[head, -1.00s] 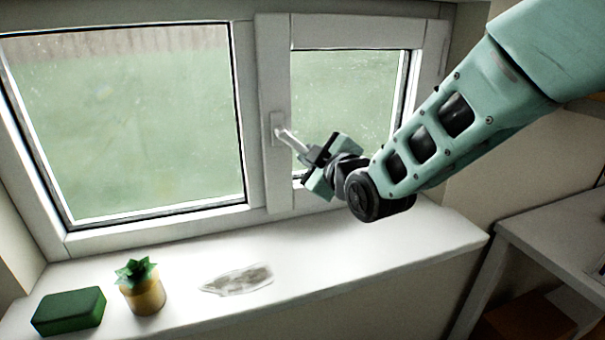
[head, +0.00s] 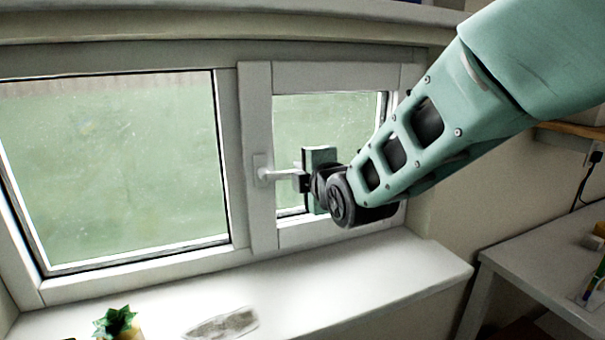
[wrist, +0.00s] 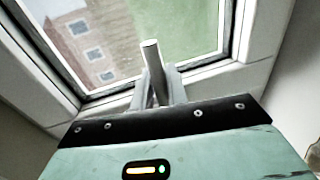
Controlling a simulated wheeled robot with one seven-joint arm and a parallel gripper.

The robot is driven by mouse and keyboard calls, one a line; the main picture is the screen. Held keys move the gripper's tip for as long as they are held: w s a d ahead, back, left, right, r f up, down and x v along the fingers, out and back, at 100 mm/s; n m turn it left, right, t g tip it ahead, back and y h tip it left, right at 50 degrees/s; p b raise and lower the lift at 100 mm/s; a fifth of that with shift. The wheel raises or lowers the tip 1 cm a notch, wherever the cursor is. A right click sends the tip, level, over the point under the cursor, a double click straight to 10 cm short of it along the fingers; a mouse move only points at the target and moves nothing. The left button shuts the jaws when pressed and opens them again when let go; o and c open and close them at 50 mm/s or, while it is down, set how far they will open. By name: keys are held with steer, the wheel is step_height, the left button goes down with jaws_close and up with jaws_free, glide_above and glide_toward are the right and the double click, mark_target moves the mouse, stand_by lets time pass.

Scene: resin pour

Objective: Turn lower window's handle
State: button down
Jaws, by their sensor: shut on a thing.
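The window handle (head: 278,174) is a light grey lever on the frame of the small right window (head: 255,130). It sticks out to the right from its plate, close to level, with a slight downward tilt. My gripper (head: 300,180) is shut on the handle near its free end. In the wrist view the round end of the handle (wrist: 152,62) stands up between the two grey fingers (wrist: 158,92). The finger contact is partly hidden in the head view.
The white sill (head: 330,285) runs below the window. A green-leaved plant (head: 116,322) and a clear, flat wrapper-like thing (head: 222,324) are on it. A white table (head: 545,250) stands at the right. The large left window (head: 120,170) is shut.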

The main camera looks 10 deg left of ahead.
steer(key=shift+r, duration=0.15)
stand_by(0.3)
steer(key=c, duration=1.5)
jaws_free()
steer(key=shift+o, duration=0.2)
steer(key=b+v, duration=0.1)
steer(key=v, duration=1.6)
steer(key=shift+s+b, duration=0.25)
steer(key=shift+b, duration=0.15)
steer(key=s+d+f+m+g+h, duration=0.7)
steer(key=s+d+f+m+g, duration=0.6)
steer(key=s, duration=0.7)
step_height(320, 180, down, 4)
steer(key=d+m, duration=0.2)
steer(key=m, duration=0.1)
steer(key=shift+d+m+h, duration=0.2)
steer(key=shift+m+h, duration=0.1)
steer(key=shift+h, duration=0.1)
